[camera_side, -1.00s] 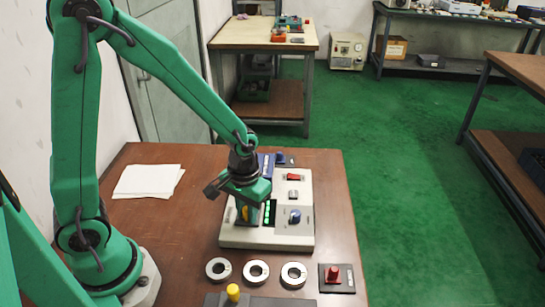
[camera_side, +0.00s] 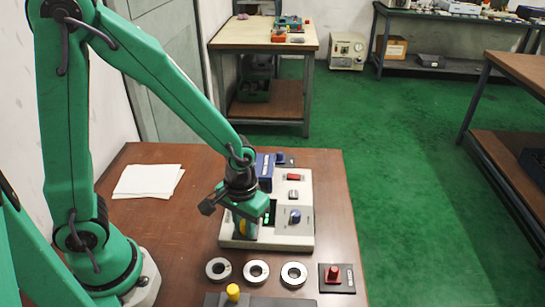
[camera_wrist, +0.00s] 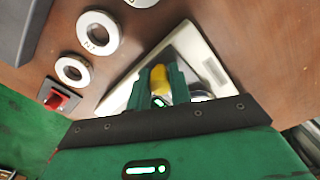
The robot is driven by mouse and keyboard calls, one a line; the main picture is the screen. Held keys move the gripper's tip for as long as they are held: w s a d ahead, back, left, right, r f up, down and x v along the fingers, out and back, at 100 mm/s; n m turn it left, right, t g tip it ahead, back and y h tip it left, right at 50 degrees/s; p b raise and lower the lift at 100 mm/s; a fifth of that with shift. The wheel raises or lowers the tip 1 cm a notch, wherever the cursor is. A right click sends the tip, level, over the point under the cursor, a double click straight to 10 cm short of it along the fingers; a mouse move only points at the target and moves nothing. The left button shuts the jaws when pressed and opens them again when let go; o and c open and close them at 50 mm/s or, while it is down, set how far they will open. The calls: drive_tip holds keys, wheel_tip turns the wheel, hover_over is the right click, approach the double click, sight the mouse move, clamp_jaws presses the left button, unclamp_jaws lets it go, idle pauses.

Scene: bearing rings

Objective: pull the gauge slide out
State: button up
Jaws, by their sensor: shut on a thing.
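The gauge unit (camera_side: 265,240) is a pale box with a dark display and knobs on the brown table. My gripper (camera_side: 244,226) is over its left part, fingers pointing down. In the wrist view my gripper (camera_wrist: 159,84) is shut on a yellow piece, the gauge slide's handle (camera_wrist: 157,79), between the green fingers. Little of the yellow handle (camera_side: 242,229) shows in the side view. The slide's body and how far it is out are hidden by the fingers.
Several grey rings, one of them this ring (camera_side: 256,272), lie in a row in front of the unit. A red knob on a dark base (camera_side: 333,274) is at right, and a yellow knob (camera_side: 233,292) stands at the front. White paper (camera_side: 148,181) lies at left.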

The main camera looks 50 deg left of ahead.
drive_tip(key=shift+o, duration=0.5)
drive_tip(key=shift+s+d, duration=0.25)
drive_tip(key=shift+d, duration=0.15)
drive_tip(key=o, duration=0.6)
drive_tip(key=shift+a+r, duration=0.1)
drive_tip(key=shift+r, duration=0.1)
drive_tip(key=shift+r, duration=3.3)
drive_tip(key=shift+r, duration=0.1)
